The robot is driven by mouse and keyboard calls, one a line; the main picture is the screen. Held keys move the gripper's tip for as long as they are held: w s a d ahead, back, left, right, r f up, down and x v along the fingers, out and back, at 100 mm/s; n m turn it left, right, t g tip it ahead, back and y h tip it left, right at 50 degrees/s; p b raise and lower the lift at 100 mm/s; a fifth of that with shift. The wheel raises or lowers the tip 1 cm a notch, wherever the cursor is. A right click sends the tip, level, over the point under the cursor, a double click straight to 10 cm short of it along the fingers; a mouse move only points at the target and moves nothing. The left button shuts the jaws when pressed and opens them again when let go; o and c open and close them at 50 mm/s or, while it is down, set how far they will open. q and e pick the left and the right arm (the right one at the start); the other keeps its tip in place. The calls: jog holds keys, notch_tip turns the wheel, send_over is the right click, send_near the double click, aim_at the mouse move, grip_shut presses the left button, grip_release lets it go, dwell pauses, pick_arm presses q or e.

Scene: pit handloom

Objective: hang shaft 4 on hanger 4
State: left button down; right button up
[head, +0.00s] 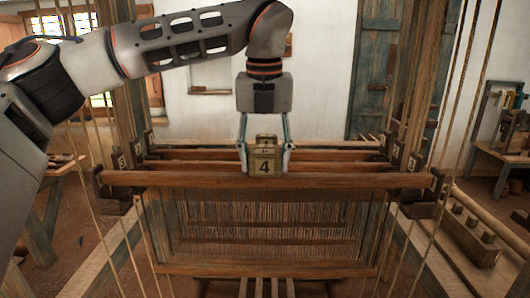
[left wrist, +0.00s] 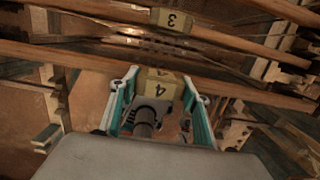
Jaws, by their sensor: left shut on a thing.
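My left gripper (head: 265,145) comes down from above. It is shut on the wooden block marked 4 (head: 265,167) at the middle of shaft 4, the long reddish front bar (head: 350,181). In the left wrist view the block marked 4 (left wrist: 160,90) sits between the teal fingers of the gripper (left wrist: 162,100). The shaft lies level across the loom, with heddles (head: 270,222) below it. Small numbered tags show on the dark hangers at the left (head: 121,161) and right (head: 411,164). I cannot tell whether the shaft's ends rest in hanger 4. My right gripper is not in view.
Other shafts lie behind; one carries a block marked 3 (left wrist: 171,19). Ropes and wooden posts (head: 408,80) flank the loom on both sides. A beam with pegs (head: 465,232) stands at the right, and a workbench (head: 500,155) is beyond it.

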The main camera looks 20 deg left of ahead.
aim_at(265, 175)
pick_arm(q)
jog(key=shift+f, duration=2.7)
jog(key=c, duration=1)
grip_release()
jog(key=shift+s+d+r, duration=0.1)
jog(key=shift+s+r, duration=0.05)
jog(key=shift+r, duration=1.1)
jog(key=shift+s+r, duration=0.15)
jog(key=shift+r, duration=1.05)
jog(key=shift+s+d+r, duration=0.1)
jog(key=shift+s+r, duration=0.05)
jog(key=shift+r, duration=1.1)
jog(key=shift+r, duration=0.1)
